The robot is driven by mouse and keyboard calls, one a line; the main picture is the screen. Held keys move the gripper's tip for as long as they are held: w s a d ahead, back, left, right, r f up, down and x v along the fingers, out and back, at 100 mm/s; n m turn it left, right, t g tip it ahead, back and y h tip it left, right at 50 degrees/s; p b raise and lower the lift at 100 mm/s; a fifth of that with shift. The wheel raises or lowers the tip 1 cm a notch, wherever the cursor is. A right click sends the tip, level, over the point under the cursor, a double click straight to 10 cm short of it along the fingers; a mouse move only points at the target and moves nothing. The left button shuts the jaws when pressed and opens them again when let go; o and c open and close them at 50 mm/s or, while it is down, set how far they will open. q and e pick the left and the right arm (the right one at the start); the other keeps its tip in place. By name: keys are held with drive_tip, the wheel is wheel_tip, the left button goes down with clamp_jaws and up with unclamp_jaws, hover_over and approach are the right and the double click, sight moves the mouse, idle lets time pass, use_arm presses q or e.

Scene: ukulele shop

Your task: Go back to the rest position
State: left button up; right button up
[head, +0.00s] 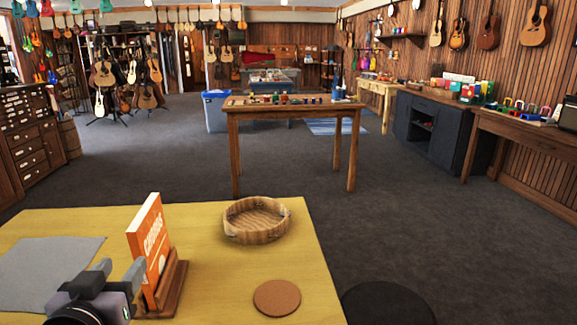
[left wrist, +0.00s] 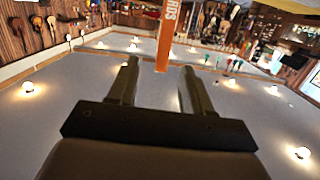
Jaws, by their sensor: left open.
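My left gripper (head: 118,270) is at the lower left of the head view, over the yellow table (head: 225,290). Its two fingers are apart with nothing seen between them. In the left wrist view the open fingers (left wrist: 158,66) point up the picture, with the ceiling behind them. An orange book (head: 149,240) stands upright in a wooden holder (head: 172,290) just right of the gripper. The book also shows at the top of the left wrist view (left wrist: 168,35), beyond the fingertips. I cannot tell whether gripper and holder touch. My right gripper is not in view.
A round wooden tray (head: 257,232), a brown disc (head: 277,298) and a grey cloth (head: 45,270) lie on the yellow table. A dark round shape (head: 388,303) is right of it. A wooden table (head: 290,108) stands ahead, with open carpet around it.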

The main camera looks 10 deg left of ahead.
use_arm(q)
drive_tip(key=s+d+f+m+g+h, duration=0.1)
drive_tip(key=s+d+f+g, duration=0.25)
drive_tip(key=s+f, duration=0.4)
drive_tip(key=s+d+f+m+g+h, duration=0.2)
drive_tip(key=s+f+g, duration=0.35)
drive_tip(key=f, duration=0.25)
drive_tip(key=s+d+f+m+g+h, duration=0.1)
drive_tip(key=s+d+f+g, duration=0.2)
drive_tip(key=s+f, duration=0.5)
drive_tip(key=w+d+f+t+h+p, duration=0.1)
drive_tip(key=w+d+f+t+p, duration=0.1)
drive_tip(key=w+f+t+p, duration=0.2)
drive_tip(key=shift+w+d+m+t+h+p, duration=0.15)
drive_tip(key=shift+w+m+t+h+p, duration=0.35)
drive_tip(key=shift+w+t, duration=0.85)
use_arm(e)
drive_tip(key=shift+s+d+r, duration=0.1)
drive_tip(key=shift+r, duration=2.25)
use_arm(q)
drive_tip(key=shift+w+f, duration=0.1)
drive_tip(key=shift+w, duration=0.05)
drive_tip(key=shift+c, duration=0.7)
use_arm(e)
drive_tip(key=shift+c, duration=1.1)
use_arm(q)
drive_tip(key=shift+d, duration=0.1)
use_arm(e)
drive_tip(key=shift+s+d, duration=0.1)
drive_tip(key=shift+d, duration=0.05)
